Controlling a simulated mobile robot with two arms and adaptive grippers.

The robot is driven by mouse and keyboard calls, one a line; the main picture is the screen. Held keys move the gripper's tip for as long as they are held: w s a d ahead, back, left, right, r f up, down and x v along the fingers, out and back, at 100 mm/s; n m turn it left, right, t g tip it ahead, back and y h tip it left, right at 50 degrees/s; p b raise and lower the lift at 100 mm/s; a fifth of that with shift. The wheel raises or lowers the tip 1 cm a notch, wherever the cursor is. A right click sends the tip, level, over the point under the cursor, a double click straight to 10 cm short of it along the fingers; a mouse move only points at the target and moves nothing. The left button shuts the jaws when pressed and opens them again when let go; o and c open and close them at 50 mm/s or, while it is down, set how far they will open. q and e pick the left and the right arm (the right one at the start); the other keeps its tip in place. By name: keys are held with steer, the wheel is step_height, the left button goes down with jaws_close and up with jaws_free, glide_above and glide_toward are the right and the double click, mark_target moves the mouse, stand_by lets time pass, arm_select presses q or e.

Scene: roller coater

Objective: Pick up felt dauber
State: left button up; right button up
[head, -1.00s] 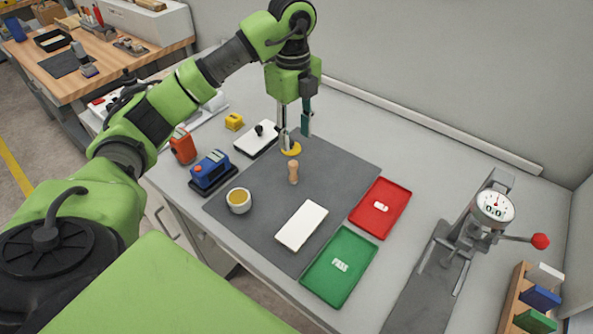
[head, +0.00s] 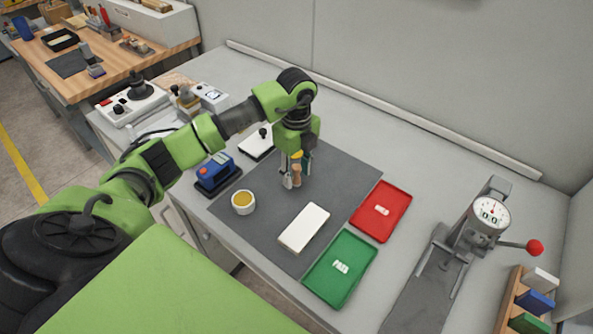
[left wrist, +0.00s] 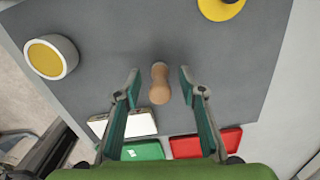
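The felt dauber, seemingly the small wooden peg-shaped piece (head: 296,177), stands on the dark grey mat (head: 340,185). In the left wrist view the dauber (left wrist: 160,84) shows between the two fingers, with a gap on each side. My left gripper (head: 296,174) is open and low over the mat, its fingers on either side of the dauber; no touch shows. The same gripper (left wrist: 158,82) fills the lower part of the wrist view. The dauber's lower end is hard to see. My right gripper is in neither view.
A cup with yellow content (head: 243,201), a blue device (head: 217,172) and a white block (head: 304,227) are nearby. A yellow disc (left wrist: 222,8) lies behind the dauber. Red (head: 381,211) and green (head: 340,268) trays are at right, then a dial gauge stand (head: 490,215).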

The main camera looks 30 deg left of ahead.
arm_select(q)
steer(key=shift+f, duration=0.6)
jaws_close()
steer(key=shift+r, duration=0.15)
